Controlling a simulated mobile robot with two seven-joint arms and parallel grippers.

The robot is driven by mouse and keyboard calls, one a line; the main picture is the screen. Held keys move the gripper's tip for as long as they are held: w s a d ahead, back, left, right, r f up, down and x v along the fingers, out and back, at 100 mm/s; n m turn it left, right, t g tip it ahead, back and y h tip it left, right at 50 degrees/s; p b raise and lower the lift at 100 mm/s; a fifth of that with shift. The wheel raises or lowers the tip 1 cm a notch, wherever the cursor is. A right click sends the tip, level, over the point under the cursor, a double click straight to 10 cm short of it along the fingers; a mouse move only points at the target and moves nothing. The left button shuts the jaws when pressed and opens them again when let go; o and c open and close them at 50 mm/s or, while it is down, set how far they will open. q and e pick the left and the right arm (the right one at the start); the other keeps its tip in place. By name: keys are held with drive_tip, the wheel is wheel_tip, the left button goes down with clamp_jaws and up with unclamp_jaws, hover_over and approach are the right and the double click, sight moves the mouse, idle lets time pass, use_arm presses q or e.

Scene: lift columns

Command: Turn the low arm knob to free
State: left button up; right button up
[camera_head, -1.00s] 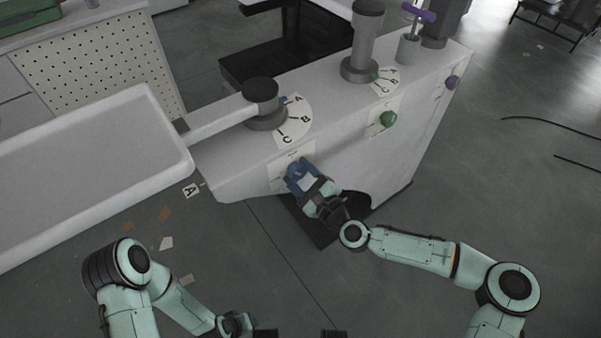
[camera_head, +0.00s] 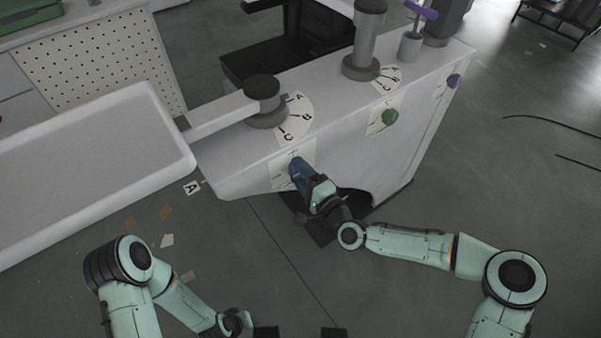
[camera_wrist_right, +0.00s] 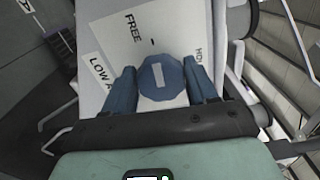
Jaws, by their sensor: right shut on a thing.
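The low arm knob (camera_wrist_right: 158,90) is blue with a pale bar across its face. In the right wrist view it sits on a pale plate (camera_wrist_right: 150,40) with the words FREE, LOW A… and a partly hidden HO…. FREE lies above the knob, slightly left; HO… is at its right. My right gripper (camera_wrist_right: 160,76) is shut on the knob, one blue finger on each side. In the head view the right gripper (camera_head: 299,170) reaches the front of the white cabinet and hides the knob. My left arm's end (camera_head: 235,322) is low in the head view; its fingers cannot be made out.
A green knob (camera_head: 389,118) and a purple knob (camera_head: 453,81) sit further right on the white cabinet (camera_head: 350,150). A long white tray arm (camera_head: 90,165) extends left from the dark column (camera_head: 263,90). Lettered dials lie on top. Open floor lies in front.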

use_arm(q)
drive_tip(key=shift+w, duration=0.1)
use_arm(e)
drive_tip(key=shift+n, duration=0.5)
drive_tip(key=o, duration=1)
drive_tip(key=shift+s, duration=0.1)
use_arm(q)
drive_tip(key=shift+g+h, duration=0.4)
drive_tip(key=shift+g, duration=0.3)
drive_tip(key=s+r+p, duration=0.1)
drive_tip(key=s+d+r+p, duration=0.1)
drive_tip(key=s, duration=0.1)
drive_tip(key=s+d+r, duration=0.1)
drive_tip(key=shift+s+d+p, duration=0.1)
drive_tip(key=shift+s+p, duration=0.15)
drive_tip(key=shift+p, duration=0.15)
use_arm(e)
drive_tip(key=v, duration=1.3)
drive_tip(key=shift+s+d, duration=0.1)
drive_tip(key=shift+d, duration=0.05)
